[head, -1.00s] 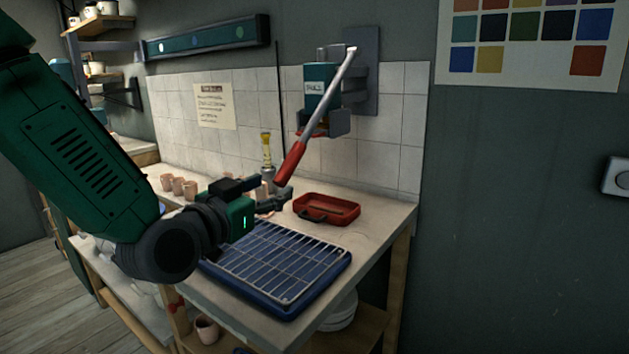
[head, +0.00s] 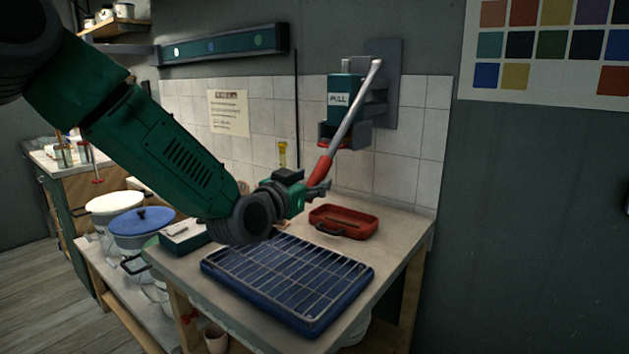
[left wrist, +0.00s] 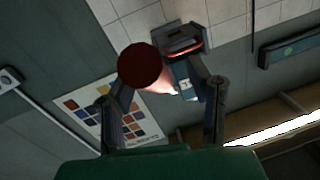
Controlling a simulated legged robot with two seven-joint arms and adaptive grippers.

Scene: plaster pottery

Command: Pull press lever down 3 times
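The press lever (head: 347,118) is a grey rod slanting down and left from a wall-mounted press (head: 343,98) with a teal block marked PULL. Its red grip (head: 321,168) is at the lower end. My left gripper (head: 320,189) is at the lower end of this grip. In the left wrist view, the grip's round dark red end (left wrist: 143,68) shows between my spread fingers (left wrist: 165,80), nearer the left finger. The gripper looks open; whether a finger touches the grip is unclear. My right gripper is not in view.
Below the press, a red tray (head: 345,222) and a blue tray with a wire rack (head: 290,277) lie on the worktable (head: 405,240). A yellow-topped bottle (head: 282,153) stands behind my gripper. Lidded pots (head: 140,222) stand at the left.

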